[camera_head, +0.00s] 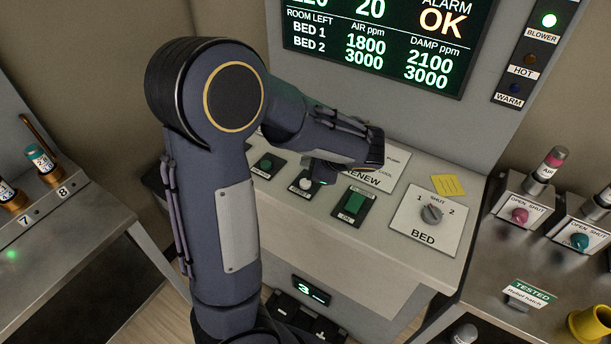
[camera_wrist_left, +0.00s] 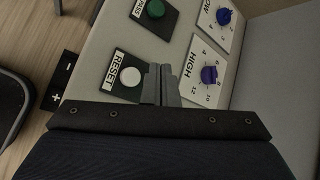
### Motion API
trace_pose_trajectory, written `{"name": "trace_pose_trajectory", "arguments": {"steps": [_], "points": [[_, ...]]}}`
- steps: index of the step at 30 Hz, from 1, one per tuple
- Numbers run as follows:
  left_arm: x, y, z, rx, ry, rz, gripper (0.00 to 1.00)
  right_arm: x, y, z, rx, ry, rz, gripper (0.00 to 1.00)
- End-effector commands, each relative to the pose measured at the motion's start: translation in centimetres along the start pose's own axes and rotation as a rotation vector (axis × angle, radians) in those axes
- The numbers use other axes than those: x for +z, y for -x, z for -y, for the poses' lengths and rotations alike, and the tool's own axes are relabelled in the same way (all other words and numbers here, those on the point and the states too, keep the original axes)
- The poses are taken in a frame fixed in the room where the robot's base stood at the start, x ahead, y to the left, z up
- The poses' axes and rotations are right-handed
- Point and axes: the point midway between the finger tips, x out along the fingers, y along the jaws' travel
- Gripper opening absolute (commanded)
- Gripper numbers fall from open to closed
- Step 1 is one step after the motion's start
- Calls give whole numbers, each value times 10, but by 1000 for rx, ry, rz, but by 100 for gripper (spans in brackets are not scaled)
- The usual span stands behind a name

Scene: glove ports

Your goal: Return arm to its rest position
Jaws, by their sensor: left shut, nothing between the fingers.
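My left arm rises in the middle of the head view and reaches over the control console (camera_head: 398,270). Its gripper (camera_head: 320,180) is small and partly hidden behind the wrist there, close above the white reset button (camera_head: 306,184). In the left wrist view the gripper's fingers (camera_wrist_left: 162,82) are shut together with nothing between them. They are beside the white RESET button (camera_wrist_left: 130,76), between it and the HIGH knob (camera_wrist_left: 209,75). I cannot tell whether the fingertips touch the panel. My right gripper is in neither view.
A green button (camera_head: 355,204) and the BED selector knob (camera_head: 432,213) are right of the gripper. A display (camera_head: 390,45) stands behind the console. A bench with valves (camera_head: 520,215) is at right, another bench (camera_head: 60,240) at left. The wrist view also shows a LOW knob (camera_wrist_left: 223,16).

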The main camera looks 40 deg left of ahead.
Motion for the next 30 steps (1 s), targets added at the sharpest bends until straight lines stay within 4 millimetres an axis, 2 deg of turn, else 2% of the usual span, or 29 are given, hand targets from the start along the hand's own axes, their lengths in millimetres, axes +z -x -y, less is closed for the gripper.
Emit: {"name": "trace_pose_trajectory", "arguments": {"steps": [23,26,30], "points": [[0,0,-1,1,2,-1,0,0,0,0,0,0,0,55],[5,0,-7,30,34,-21,0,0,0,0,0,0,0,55],[21,8,-35,162,182,-112,0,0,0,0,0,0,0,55]]}}
